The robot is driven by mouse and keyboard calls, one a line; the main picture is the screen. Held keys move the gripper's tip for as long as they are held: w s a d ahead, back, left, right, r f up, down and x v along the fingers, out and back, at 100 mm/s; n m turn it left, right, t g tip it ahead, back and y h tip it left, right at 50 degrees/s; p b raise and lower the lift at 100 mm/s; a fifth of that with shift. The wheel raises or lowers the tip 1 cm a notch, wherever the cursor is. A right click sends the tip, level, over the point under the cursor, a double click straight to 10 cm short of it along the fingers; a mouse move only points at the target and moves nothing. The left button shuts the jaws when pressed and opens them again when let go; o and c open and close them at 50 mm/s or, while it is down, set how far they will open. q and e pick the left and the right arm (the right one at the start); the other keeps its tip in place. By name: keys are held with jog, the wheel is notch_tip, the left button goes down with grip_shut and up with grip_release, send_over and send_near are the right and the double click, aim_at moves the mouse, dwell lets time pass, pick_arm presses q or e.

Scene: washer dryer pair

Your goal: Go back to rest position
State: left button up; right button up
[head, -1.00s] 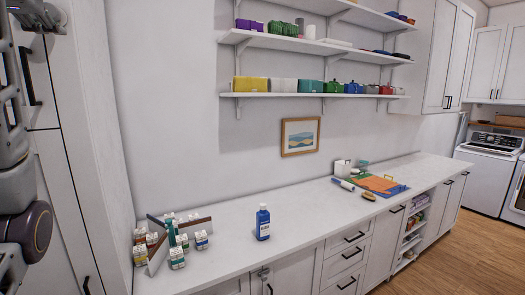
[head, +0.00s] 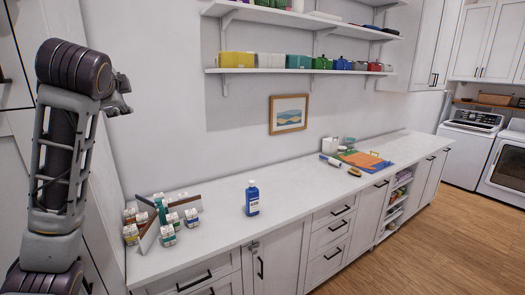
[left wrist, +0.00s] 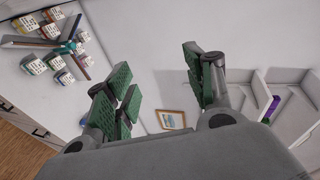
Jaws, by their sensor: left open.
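My left arm rises at the left of the head view, with the left gripper (head: 118,97) at its upper end, in front of the white wall and cabinet. In the left wrist view the left gripper (left wrist: 160,88) has its green-padded fingers spread apart with nothing between them. It is clear of the counter and of everything on it. My right gripper is in neither view.
A white counter (head: 290,195) runs along the wall. It holds a blue bottle (head: 252,198), several small boxes around a divider (head: 161,211), and an orange and blue mat (head: 364,159). Shelves (head: 300,71) hang above. A washer (head: 468,145) stands far right. Wood floor (head: 440,235) is open.

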pick_arm(q)
jog(key=s+d+f+n+g+h, duration=0.1)
jog(key=d+f, duration=0.2)
jog(key=f, duration=1)
jog(key=s+d+f+n+g+h, duration=0.1)
jog(key=d+f+g, duration=0.15)
jog(key=f, duration=0.95)
jog(key=s+d+f+n+g+h, duration=0.1)
jog(key=d+f+h, duration=0.15)
jog(key=f, duration=1.05)
jog(key=s+d+f+n+g+h, duration=0.1)
jog(key=s+d+f+n+g, duration=0.25)
jog(key=s+f, duration=0.9)
jog(key=s+d+f+n+g+h, duration=0.15)
jog(key=s+f+n, duration=0.25)
jog(key=s+f, duration=0.9)
jog(key=s+f+g+y, duration=0.1)
jog(key=s+f+g, duration=0.15)
jog(key=f, duration=2.95)
jog(key=s+a+f, duration=0.3)
jog(key=s+f, duration=1.7)
jog(key=s, duration=0.3)
jog(key=shift+a+f+m+g, duration=0.2)
jog(key=shift+m+g, duration=0.1)
jog(key=shift+m, duration=0.15)
